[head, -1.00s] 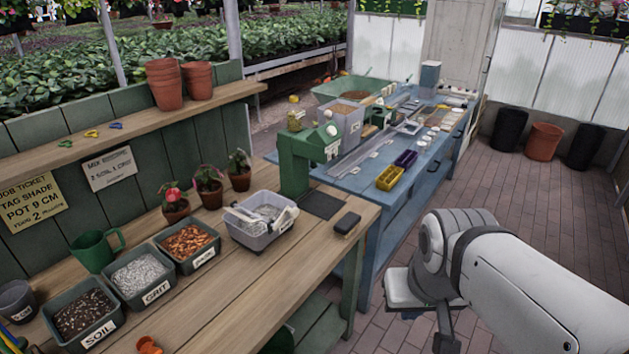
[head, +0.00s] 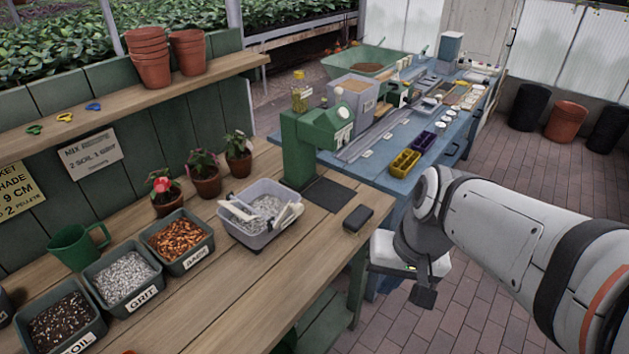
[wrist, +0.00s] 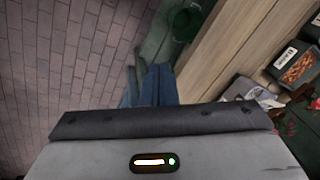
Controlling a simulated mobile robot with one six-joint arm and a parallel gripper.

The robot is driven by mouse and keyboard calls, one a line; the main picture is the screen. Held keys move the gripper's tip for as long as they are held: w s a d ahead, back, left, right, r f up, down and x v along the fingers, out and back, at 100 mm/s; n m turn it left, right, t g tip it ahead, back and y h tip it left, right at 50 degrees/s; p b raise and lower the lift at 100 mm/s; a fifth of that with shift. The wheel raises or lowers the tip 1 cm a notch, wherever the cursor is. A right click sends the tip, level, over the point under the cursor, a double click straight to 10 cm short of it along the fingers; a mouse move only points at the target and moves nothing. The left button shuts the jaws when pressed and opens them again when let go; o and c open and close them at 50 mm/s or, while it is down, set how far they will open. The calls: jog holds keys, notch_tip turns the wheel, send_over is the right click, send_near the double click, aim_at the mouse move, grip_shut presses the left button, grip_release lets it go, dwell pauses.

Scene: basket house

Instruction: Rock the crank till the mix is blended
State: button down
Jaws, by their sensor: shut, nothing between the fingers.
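A clear grey tub (head: 240,233) holding pale grey mix stands on the wooden bench, with a white handled piece lying across it. I cannot tell whether that piece is a crank. A green machine (head: 318,132) stands behind the tub, with a pale round knob on its upper right. My gripper (head: 422,297) hangs off the bench's right side, over the brick floor, apart from tub and machine. It is shut and empty. The wrist view looks down past my gripper's housing; a tub corner shows at its right, and the fingertips are not clear there.
A dark block (head: 357,217) lies near the bench edge. A blue table (head: 400,165) with yellow and purple trays stands beyond.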

jog(key=w+a+f+m+g+y+b, duration=0.2)
jog(key=w+a+f+m+y+b, duration=0.45)
jog(key=a+f+y, duration=0.2)
jog(key=w+d+f+m+t+y+b, duration=0.2)
jog(key=w+d+f+m+t+b, duration=0.15)
jog(key=w+m+t, duration=0.35)
jog(key=w+d+f+m+t+y+b, duration=0.2)
jog(key=w+d+f+t+y+b, duration=0.15)
jog(key=w, duration=0.55)
jog(key=shift+t+h, duration=0.3)
jog(key=shift+t, duration=0.05)
jog(key=p+x, duration=0.2)
jog(key=x, duration=0.8)
jog(key=shift+s+a, duration=0.15)
jog(key=shift+m, duration=0.25)
jog(key=a+r, duration=0.1)
jog(key=s+a+r+p, duration=0.1)
jog(key=r, duration=0.1)
jog(key=shift+a, duration=0.25)
